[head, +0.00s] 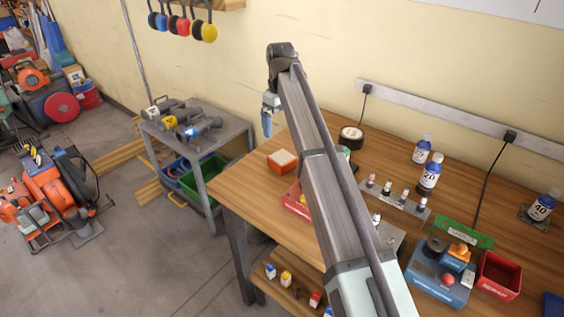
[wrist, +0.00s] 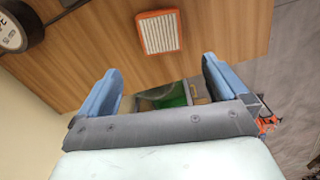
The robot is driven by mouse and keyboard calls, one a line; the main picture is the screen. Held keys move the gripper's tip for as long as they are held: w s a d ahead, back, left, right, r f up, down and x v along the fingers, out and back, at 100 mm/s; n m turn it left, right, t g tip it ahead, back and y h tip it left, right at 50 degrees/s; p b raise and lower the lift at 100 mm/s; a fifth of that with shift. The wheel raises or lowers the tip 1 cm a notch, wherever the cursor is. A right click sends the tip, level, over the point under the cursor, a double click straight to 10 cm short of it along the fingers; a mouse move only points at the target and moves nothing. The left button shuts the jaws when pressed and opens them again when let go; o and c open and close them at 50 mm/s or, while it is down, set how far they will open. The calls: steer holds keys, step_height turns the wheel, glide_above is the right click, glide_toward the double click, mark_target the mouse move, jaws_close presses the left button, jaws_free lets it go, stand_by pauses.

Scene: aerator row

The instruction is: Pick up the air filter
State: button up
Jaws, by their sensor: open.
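The air filter (head: 282,160) is a small orange block with a white top, lying flat near the left edge of the wooden workbench. In the wrist view the air filter (wrist: 159,32) shows its orange frame and white pleats, ahead of the fingertips and roughly centred between them. My gripper (head: 267,127) hangs above and behind the filter, up and to its left in the head view. In the wrist view my gripper (wrist: 161,67) has its two blue fingers wide apart with nothing between them. It does not touch the filter.
The bench (head: 245,190) is bare left of the filter. A red bin (head: 297,201) stands close in front of it, partly behind my arm. A black tape roll (head: 351,137) lies behind to the right. A grey tool cart (head: 231,128) stands left of the bench.

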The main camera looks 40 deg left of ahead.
mark_target(282, 157)
step_height(282, 157, down, 8)
steer(key=shift+s+d+f, duration=0.1)
steer(key=shift+d+f, duration=0.1)
steer(key=shift+f, duration=1.15)
steer(key=shift+s+d+f, duration=0.1)
steer(key=shift+d+f, duration=0.05)
steer(key=shift+f, duration=1.2)
steer(key=shift+c, duration=0.2)
steer(key=c, duration=0.8)
steer(key=shift+c, duration=0.3)
steer(key=shift+r, duration=0.15)
